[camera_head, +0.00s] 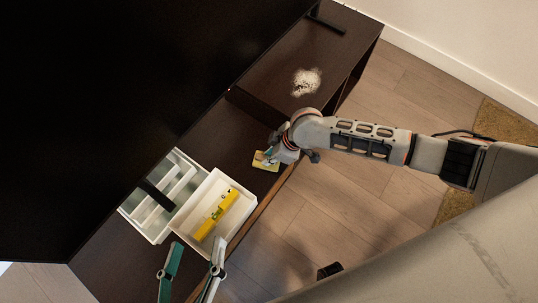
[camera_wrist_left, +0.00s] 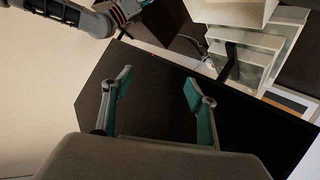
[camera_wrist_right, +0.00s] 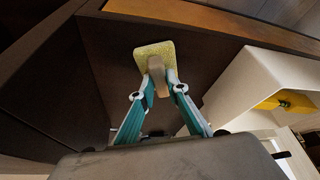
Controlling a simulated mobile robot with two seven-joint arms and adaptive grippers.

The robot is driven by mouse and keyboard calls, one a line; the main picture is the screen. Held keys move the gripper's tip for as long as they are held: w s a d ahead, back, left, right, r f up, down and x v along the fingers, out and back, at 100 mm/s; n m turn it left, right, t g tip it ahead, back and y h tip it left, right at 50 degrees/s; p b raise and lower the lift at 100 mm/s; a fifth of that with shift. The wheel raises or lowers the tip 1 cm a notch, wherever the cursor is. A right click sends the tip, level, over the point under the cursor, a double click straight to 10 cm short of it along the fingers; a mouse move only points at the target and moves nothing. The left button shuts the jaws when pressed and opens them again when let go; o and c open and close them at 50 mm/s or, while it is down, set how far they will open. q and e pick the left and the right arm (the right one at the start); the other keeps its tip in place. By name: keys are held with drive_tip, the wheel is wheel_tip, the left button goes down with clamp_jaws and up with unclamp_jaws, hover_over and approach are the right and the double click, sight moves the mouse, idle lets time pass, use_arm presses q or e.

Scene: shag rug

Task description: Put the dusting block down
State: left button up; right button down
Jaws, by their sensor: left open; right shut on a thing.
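The dusting block (camera_head: 265,163) has a pale yellow pad and a tan grip. It is at the dark cabinet top (camera_head: 228,140), near the front edge and beyond the white bin. My right gripper (camera_head: 275,153) is shut on its grip. In the right wrist view the fingers (camera_wrist_right: 162,88) pinch the tan grip (camera_wrist_right: 157,68), with the pad (camera_wrist_right: 154,49) against or just over the dark surface; I cannot tell if it touches. My left gripper (camera_head: 196,245) is open and empty near the white bin; its spread fingers also show in the left wrist view (camera_wrist_left: 158,80).
A white bin (camera_head: 188,222) holds a yellow level (camera_head: 216,214). A white divided organizer (camera_head: 137,208) stands beside it. A large black screen (camera_head: 110,100) rises behind, with a dark bar (camera_head: 254,105) before it. White dust (camera_head: 306,82) lies on the cabinet's far part.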

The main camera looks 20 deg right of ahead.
drive_tip(key=shift+f, duration=0.15)
drive_tip(key=c, duration=2)
unclamp_jaws()
drive_tip(key=shift+r, duration=0.3)
drive_tip(key=p+v, duration=0.1)
drive_tip(key=v, duration=0.1)
drive_tip(key=p+v, duration=0.1)
drive_tip(key=v, duration=0.1)
drive_tip(key=w+p+v, duration=0.1)
drive_tip(key=v, duration=0.1)
drive_tip(key=shift+s+r, duration=0.1)
drive_tip(key=shift+r, duration=0.4)
use_arm(q)
drive_tip(key=a+m+p, duration=0.1)
drive_tip(key=a, duration=0.1)
drive_tip(key=a+m+y, duration=0.1)
drive_tip(key=a+m+p, duration=0.1)
drive_tip(key=a+m, duration=0.1)
drive_tip(key=shift+w+a+f+g+y+p, duration=0.25)
drive_tip(key=shift+a+g+y+p, duration=0.05)
drive_tip(key=shift+a+g, duration=0.1)
use_arm(e)
drive_tip(key=v, duration=0.2)
drive_tip(key=s+v, duration=0.1)
drive_tip(key=v, duration=0.2)
drive_tip(key=shift+s+d+f, duration=0.1)
drive_tip(key=shift+f, duration=0.05)
